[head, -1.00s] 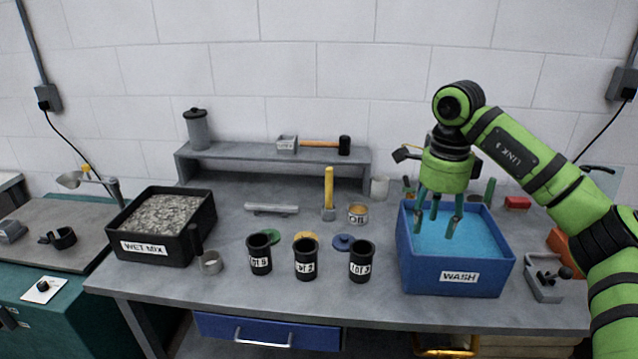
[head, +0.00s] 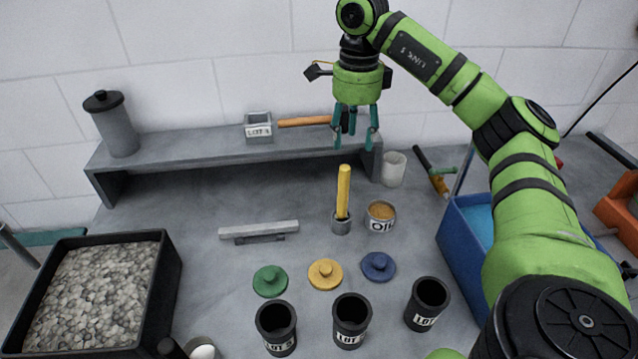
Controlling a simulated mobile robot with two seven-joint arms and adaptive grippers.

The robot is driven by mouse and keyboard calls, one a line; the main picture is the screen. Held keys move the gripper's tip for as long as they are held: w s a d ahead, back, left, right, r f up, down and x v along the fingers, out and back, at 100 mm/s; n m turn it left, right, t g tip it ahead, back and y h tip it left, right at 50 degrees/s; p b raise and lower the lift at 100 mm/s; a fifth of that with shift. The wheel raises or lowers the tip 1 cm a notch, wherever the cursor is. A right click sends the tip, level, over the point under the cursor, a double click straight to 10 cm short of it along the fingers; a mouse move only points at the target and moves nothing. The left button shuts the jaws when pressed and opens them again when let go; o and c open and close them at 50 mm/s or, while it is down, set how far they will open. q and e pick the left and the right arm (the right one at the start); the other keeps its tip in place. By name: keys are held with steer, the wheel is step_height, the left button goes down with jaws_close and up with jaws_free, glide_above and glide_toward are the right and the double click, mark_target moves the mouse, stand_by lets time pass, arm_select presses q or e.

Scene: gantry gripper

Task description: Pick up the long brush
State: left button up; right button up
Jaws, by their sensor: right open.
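A long yellow handle (head: 343,192) stands upright from a short grey cylinder (head: 341,224) in the middle of the table. It looks most like the long brush, but no bristles show. My right gripper (head: 356,138) hangs fingers down, open and empty, in front of the shelf's right end. It appears higher than the handle's top and is apart from it. Its fingers partly cover the dark head of the hammer (head: 303,122) on the shelf. My left gripper is out of view.
The oil tin (head: 380,217) stands close right of the handle, with a pale cup (head: 394,169) behind. Coloured lids and black lot pots (head: 351,322) are in front. The grey shelf (head: 200,146) is behind; the blue wash tub (head: 461,228) is right. The table left of the handle has free room.

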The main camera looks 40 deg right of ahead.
mark_target(346, 168)
steer(key=f+b, duration=0.1)
steer(key=w+f, duration=0.1)
steer(key=f, duration=0.1)
steer(key=w+f+b, duration=0.1)
steer(key=f, duration=0.1)
steer(key=shift+b, duration=0.35)
steer(key=f+b, duration=0.1)
steer(key=s+f+b, duration=0.1)
steer(key=b, duration=0.1)
steer(key=shift+s+f, duration=0.25)
steer(key=shift+s, duration=0.05)
steer(key=shift+w+f, duration=0.35)
steer(key=shift+f, duration=0.9)
step_height(346, 168, down, 3)
steer(key=shift+w+f+p, duration=0.15)
steer(key=shift+f+p, duration=0.05)
steer(key=shift+p, duration=0.4)
steer(key=shift+w+f, duration=0.1)
steer(key=shift+f, duration=0.45)
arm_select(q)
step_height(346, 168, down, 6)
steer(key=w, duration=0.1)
arm_select(e)
jaws_close()
